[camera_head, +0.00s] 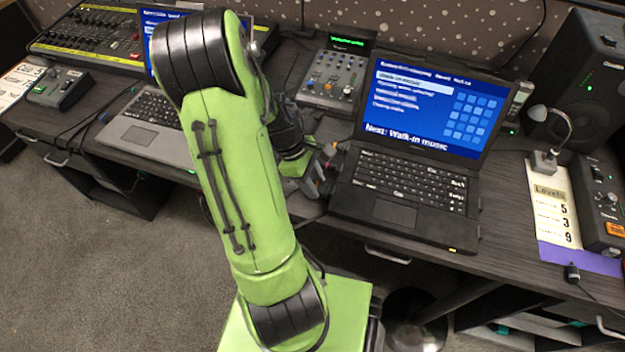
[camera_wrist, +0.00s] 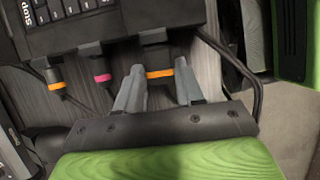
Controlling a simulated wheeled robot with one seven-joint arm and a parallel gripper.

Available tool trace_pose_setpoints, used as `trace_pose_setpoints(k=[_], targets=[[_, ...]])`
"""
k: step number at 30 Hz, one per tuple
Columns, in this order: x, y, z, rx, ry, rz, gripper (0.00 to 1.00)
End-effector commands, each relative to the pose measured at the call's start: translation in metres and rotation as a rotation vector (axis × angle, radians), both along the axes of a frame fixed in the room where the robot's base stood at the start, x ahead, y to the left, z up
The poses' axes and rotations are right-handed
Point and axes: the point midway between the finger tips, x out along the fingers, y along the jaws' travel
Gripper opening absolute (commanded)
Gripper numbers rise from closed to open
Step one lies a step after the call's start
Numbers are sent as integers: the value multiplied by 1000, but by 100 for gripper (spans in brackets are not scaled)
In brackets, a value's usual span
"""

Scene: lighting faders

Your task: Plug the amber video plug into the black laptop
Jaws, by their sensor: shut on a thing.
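The black laptop (camera_head: 405,190) stands open on the desk, its screen lit blue. Its side edge and keyboard (camera_wrist: 70,12) fill the top left of the wrist view. My gripper (camera_wrist: 160,78) is at the laptop's left side, with its fingers either side of a dark plug with an amber band (camera_wrist: 160,73). The plug's front end points toward the laptop edge; I cannot tell whether it is seated in a port.
A plug with an orange band (camera_wrist: 55,85) and one with a pink band (camera_wrist: 102,78) sit beside my gripper along the laptop's edge. A grey laptop (camera_head: 150,125) stands left. A small mixer (camera_head: 332,80) is behind; a Levels card (camera_head: 555,205) lies right.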

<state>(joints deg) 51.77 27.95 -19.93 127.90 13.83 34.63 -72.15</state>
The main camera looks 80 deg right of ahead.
Motion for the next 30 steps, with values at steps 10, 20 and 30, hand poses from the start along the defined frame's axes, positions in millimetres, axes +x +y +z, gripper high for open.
trace_pose_setpoints(k=[10,20,30], targets=[[-2,0,0,0,5,-5,67],[9,-1,28,-4,2,-2,67],[46,-5,117,-3,2,-3,67]])
